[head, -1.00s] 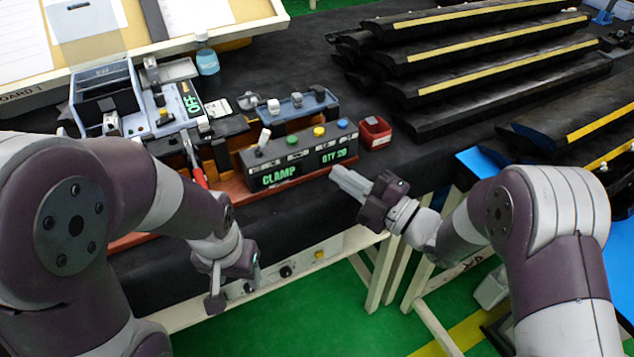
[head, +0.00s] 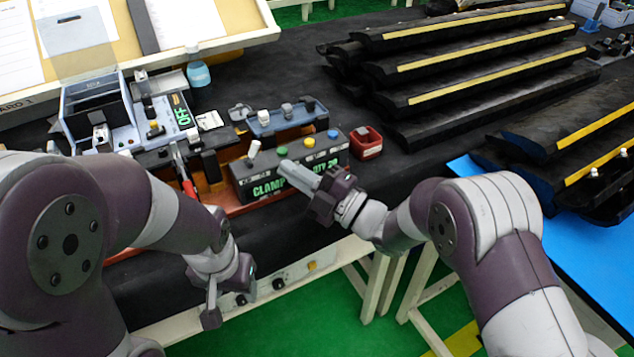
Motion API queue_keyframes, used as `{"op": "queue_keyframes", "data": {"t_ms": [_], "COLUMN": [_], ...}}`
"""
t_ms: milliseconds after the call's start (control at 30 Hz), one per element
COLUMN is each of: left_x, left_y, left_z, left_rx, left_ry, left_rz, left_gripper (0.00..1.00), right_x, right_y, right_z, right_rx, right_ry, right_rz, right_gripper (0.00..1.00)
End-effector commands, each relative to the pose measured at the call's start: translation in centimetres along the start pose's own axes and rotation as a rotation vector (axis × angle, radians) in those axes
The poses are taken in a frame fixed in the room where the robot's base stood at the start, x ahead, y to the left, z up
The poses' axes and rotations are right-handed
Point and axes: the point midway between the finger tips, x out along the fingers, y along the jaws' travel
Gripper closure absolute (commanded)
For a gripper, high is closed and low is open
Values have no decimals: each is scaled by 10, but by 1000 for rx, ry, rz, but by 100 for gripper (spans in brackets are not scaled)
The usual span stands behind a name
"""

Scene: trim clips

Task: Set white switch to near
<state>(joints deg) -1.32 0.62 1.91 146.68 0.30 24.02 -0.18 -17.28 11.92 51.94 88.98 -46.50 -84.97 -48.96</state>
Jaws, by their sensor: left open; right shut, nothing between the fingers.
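The white switch (head: 253,149) is a short white lever standing at the left end of the top of a black control box (head: 243,183). The box's front shows green lettering reading CLAMP and, partly hidden, a QTY readout. My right gripper (head: 287,167) is shut and empty. Its fingertips are over the box's front upper edge, right of the white switch and near the green button (head: 282,152); whether they touch the box cannot be told. My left gripper (head: 212,303) hangs open at the table's front edge, below and left of the box, apart from it.
Yellow (head: 309,142) and blue (head: 332,134) buttons sit further right on the box. A red bin (head: 366,142) stands beside it. A red-handled tool (head: 186,180) is to the left. Stacked black trim parts (head: 470,75) fill the back right.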

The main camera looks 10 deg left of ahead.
Motion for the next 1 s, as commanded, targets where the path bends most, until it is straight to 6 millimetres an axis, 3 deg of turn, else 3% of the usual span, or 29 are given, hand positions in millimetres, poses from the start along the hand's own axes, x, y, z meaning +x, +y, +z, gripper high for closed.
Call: {"op": "queue_keyframes", "data": {"t_ms": [100,300,1000], "left_x": [-4,-6,-4], "left_y": [0,0,0], "left_z": [0,-1,0], "left_rx": [0,0,0], "left_ry": [0,0,0], "left_rz": [0,0,0], "left_gripper": [43,43,43], "right_x": [23,45,51], "right_y": [1,0,1], "right_z": [-1,0,-1], "right_rx": [1,1,-38], "right_ry": [2,0,0], "right_rz": [0,0,-25], "right_gripper": [100,100,100]}}
